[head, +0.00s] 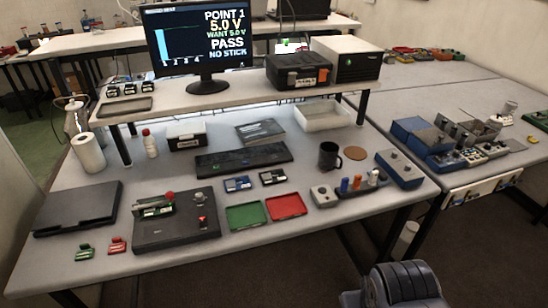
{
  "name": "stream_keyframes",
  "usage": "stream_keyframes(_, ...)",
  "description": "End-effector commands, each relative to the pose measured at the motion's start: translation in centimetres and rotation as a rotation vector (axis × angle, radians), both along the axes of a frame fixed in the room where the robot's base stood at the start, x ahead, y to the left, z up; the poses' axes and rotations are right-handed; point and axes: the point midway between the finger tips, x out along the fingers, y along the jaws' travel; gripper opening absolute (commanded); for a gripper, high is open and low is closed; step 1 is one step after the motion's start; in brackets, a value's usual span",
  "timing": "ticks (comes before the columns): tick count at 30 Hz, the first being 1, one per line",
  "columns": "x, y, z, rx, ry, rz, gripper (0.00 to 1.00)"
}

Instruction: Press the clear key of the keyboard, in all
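A long dark keyboard (243,160) lies on the workbench (335,225), below the raised shelf. A few small coloured spots show on it, one of them green. Its key labels are too small to read, so I cannot tell which key is the clear key. The monitor (199,42) on the shelf reads "POINT 1", "5.0 V", "WANT 5.0 V", "PASS" and "NO STICK". No gripper fingers show in the head view. A dark ribbed rounded form stands at the bottom right, well apart from the keyboard.
Two small modules (238,183) lie in front of the keyboard, with a green tray (247,215) and a red tray (286,205) nearer. A black mug (328,158) stands right of it. A dark test fixture (177,228) sits front left. The shelf (220,88) overhangs behind.

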Motion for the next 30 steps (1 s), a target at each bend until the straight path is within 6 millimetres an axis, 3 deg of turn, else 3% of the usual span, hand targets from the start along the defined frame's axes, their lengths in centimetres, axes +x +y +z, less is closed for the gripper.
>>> stream_keyframes(11, 0.0, 0.0, 0.0, 0.0, 0.0, 0.0, 0.0)
stream_keyframes(30, 0.0, 0.0, 0.0, 0.0, 0.0, 0.0, 0.0)
